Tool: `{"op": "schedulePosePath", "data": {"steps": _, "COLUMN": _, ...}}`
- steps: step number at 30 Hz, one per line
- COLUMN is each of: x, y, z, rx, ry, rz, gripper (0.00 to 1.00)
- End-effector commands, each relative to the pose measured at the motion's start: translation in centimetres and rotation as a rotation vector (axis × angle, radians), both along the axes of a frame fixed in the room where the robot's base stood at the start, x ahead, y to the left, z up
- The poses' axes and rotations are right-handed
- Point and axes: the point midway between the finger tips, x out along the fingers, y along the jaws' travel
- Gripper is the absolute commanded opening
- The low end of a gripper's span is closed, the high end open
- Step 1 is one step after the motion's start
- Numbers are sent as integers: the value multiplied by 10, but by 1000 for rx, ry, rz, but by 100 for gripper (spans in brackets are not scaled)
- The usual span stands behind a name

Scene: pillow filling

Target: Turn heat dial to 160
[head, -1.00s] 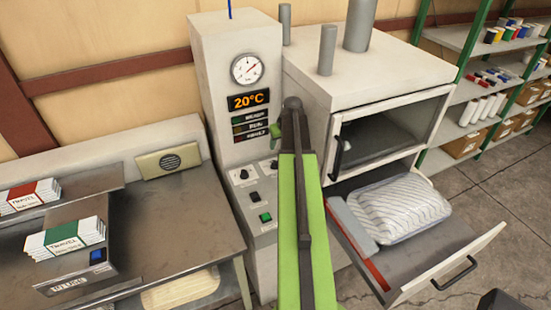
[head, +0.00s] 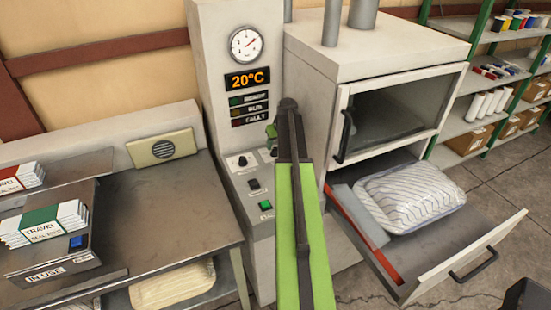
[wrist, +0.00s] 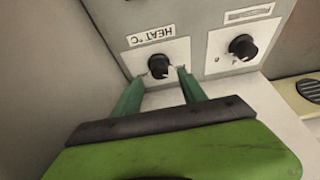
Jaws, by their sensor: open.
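The heat dial (wrist: 158,67) is a black knob on a white plate under the label "HEAT °C", which appears upside down in the wrist view. My gripper (wrist: 162,75) is open, with one green finger on each side of the dial. The fingertips are close to the plate; I cannot tell whether they touch the knob. In the head view my gripper (head: 271,135) is by the control panel, and my arm mostly hides the heat dial. The orange display (head: 247,78) reads 20°C. The dial's scale is too small to read.
A second black knob (wrist: 242,47) sits beside the heat dial. Below on the panel are a black switch (head: 254,183) and a green button (head: 265,205). An open drawer (head: 470,257) holding a striped pillow pack (head: 410,198) juts out at right. A worktable (head: 165,220) stands at left.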

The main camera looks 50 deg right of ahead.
Motion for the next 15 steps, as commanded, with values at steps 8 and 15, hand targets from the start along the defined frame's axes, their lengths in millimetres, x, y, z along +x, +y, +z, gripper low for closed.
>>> {"op": "schedulePosePath", "data": {"steps": 8, "x": 12, "y": -5, "z": -33, "rx": 0, "ry": 0, "rz": -1, "gripper": 49}}
{"op": "schedulePosePath", "data": {"steps": 15, "x": 12, "y": -5, "z": -31, "rx": 0, "ry": 0, "rz": -1, "gripper": 44}}
